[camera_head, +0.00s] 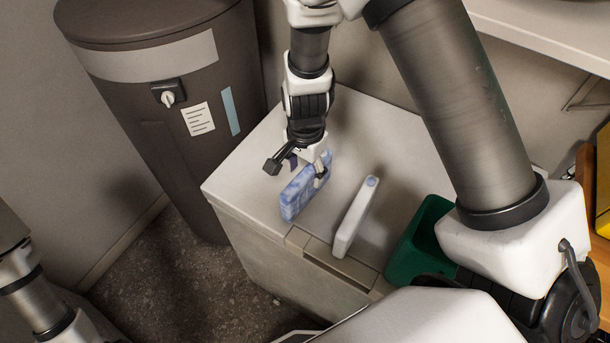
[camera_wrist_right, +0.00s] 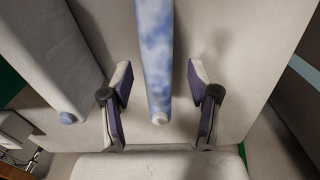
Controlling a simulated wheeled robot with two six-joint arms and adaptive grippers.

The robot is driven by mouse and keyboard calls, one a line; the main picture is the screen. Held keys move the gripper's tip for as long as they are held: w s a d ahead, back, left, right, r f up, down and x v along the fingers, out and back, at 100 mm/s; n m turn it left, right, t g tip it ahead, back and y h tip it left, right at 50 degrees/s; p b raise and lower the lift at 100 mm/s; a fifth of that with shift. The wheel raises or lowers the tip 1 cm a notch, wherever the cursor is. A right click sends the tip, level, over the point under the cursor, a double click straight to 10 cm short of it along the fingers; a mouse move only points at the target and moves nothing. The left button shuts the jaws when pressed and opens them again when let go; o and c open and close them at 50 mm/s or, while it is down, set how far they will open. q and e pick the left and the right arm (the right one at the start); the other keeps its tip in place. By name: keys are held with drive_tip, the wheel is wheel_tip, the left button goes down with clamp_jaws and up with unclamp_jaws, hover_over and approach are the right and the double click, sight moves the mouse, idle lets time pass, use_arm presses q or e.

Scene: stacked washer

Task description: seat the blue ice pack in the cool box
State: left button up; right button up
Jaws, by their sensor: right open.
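The blue ice pack (camera_head: 299,197), mottled blue and white, stands on its narrow edge on top of a pale chest. In the right wrist view the ice pack (camera_wrist_right: 155,45) lies between the two fingers, with a gap on each side. My right gripper (camera_head: 297,170) is open around it, coming down from above; its fingers (camera_wrist_right: 160,78) do not touch the pack. A green open-topped box (camera_head: 414,240) stands to the right, partly hidden by my arm. I cannot tell whether this or the pale chest is the cool box. My left gripper is out of view.
A similar white pack (camera_head: 354,218) stands right of the blue one; it also shows in the wrist view (camera_wrist_right: 50,55). The pale chest (camera_head: 245,180) has a latch plate at its front edge. A dark round bin (camera_head: 150,90) stands at the left.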

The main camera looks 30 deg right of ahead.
drive_tip(key=f, duration=0.4)
drive_tip(key=shift+d+f+b, duration=0.25)
drive_tip(key=shift+f+b, duration=0.05)
drive_tip(key=shift+f, duration=0.1)
drive_tip(key=shift+w+d+f, duration=0.1)
drive_tip(key=shift+w, duration=0.05)
drive_tip(key=shift+c, duration=1)
drive_tip(key=shift+s+a+r, duration=0.2)
drive_tip(key=shift+s+r, duration=0.05)
drive_tip(key=c, duration=0.6)
clamp_jaws()
